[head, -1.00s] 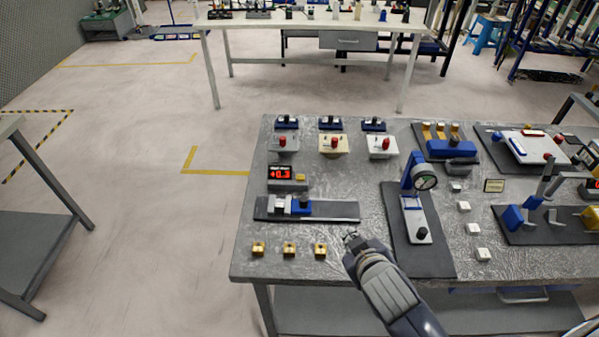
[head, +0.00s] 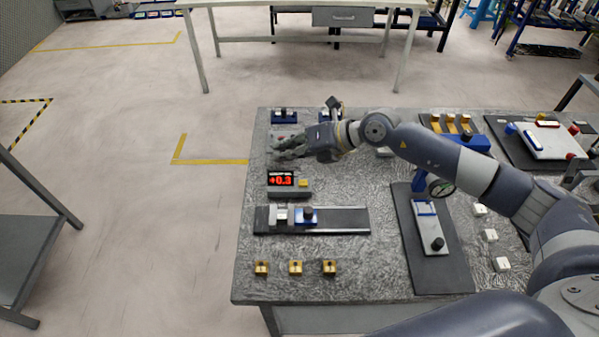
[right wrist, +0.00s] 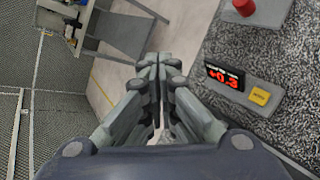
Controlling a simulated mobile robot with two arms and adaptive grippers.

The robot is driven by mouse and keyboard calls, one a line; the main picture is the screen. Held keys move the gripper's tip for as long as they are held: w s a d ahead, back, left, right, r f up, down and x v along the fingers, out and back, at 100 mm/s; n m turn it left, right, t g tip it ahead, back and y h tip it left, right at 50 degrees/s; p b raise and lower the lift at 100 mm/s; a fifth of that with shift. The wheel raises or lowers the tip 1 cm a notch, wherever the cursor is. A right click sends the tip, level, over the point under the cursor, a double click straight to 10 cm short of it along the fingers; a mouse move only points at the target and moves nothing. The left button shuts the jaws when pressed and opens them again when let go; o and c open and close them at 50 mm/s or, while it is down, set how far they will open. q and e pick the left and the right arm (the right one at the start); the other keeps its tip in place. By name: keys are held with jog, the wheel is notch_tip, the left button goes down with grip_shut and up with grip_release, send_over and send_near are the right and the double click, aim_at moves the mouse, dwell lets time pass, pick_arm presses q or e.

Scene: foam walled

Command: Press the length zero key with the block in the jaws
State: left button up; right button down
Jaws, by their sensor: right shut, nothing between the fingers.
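The yellow key (head: 303,184) sits right of a red readout (head: 281,180) showing +0.3 on a grey box. Both also show in the right wrist view, the key (right wrist: 260,96) and the readout (right wrist: 224,77). In front of them is a dark rail (head: 342,221) with a light jaw (head: 281,217) and a blue jaw (head: 306,216) close together. I cannot tell whether a block is between them. My right gripper (head: 276,152) is behind the readout, above the table, pointing left. Its fingers (right wrist: 161,63) are together and empty. My left gripper is not in view.
Several brass blocks (head: 295,268) stand in a row near the table's front edge. A dial gauge stand (head: 430,225) is right of the rail. My right arm hides part of the table's back row. A red knob (right wrist: 244,7) shows near the gripper.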

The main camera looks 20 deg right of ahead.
jog(key=w+d+f+h, duration=0.2)
jog(key=d+h, duration=0.1)
jog(key=d, duration=0.3)
jog(key=b, duration=0.6)
send_over(305, 180)
notch_tip(305, 180, down, 8)
jog(key=shift+f, duration=0.2)
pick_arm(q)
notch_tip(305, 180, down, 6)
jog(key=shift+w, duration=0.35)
pick_arm(e)
jog(key=shift+f, duration=0.2)
pick_arm(q)
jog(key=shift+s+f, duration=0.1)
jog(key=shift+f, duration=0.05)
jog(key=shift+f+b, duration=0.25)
jog(key=shift+b, duration=0.15)
pick_arm(e)
jog(key=shift+f, duration=0.45)
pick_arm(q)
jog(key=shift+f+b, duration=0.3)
pick_arm(e)
jog(key=shift+f, duration=0.45)
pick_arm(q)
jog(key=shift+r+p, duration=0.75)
pick_arm(e)
jog(key=shift+r, duration=0.9)
